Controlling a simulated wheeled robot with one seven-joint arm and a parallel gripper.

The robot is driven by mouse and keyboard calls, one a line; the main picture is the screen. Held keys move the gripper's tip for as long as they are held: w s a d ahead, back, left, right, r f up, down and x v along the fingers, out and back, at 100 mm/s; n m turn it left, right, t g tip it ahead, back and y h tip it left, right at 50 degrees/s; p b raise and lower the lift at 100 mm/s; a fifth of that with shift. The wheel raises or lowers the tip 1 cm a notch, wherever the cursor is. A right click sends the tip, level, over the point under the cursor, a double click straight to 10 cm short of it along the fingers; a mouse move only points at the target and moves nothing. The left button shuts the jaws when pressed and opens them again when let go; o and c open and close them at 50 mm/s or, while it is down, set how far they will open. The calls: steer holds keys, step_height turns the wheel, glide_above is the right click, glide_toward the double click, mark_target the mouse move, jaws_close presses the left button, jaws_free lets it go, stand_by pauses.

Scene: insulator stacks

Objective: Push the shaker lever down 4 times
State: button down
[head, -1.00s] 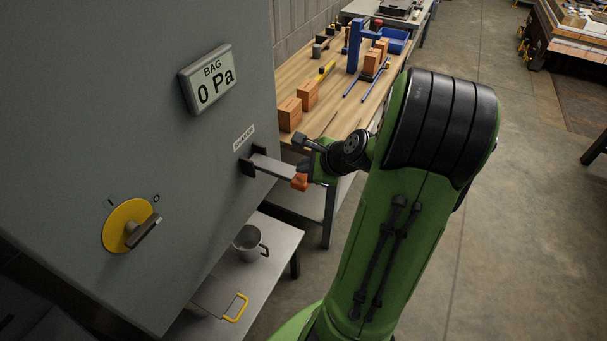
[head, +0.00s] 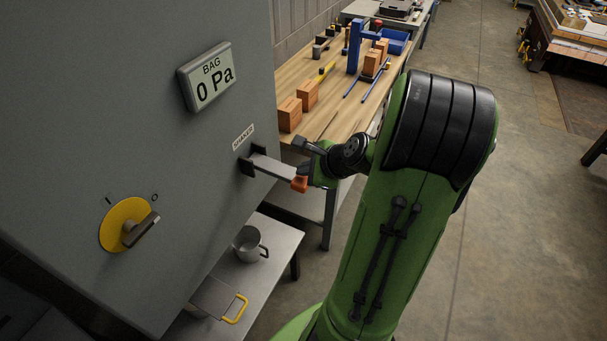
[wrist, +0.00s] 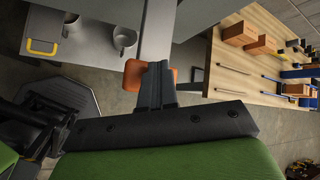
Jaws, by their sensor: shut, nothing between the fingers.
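The shaker lever (head: 272,167) is a grey bar with an orange end grip (head: 299,184). It sticks out of a dark slot in the grey cabinet, under the SHAKER label (head: 243,137), and slopes slightly down toward its tip. My gripper (head: 306,168) is at the orange end, shut with nothing between its fingers. In the wrist view, the closed fingertips (wrist: 158,66) overlap the orange grip (wrist: 134,76) from above. I cannot tell whether they touch it.
A BAG display (head: 210,82) reads 0 Pa. A yellow rotary switch (head: 115,222) is on the cabinet. A low shelf below holds a metal mug (head: 246,245) and a yellow-handled pan (head: 213,296). A wooden bench (head: 326,112) with blocks and tools stands behind.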

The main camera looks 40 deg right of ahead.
steer(key=shift+s+f+b, duration=0.1)
steer(key=shift+f+b, duration=1.45)
steer(key=shift+f, duration=0.6)
stand_by(1.4)
stand_by(0.4)
steer(key=shift+r+p, duration=3.1)
steer(key=shift+r, duration=0.05)
steer(key=shift+r, duration=0.15)
step_height(320, 180, up, 5)
steer(key=p, duration=0.4)
steer(key=shift+p, duration=0.4)
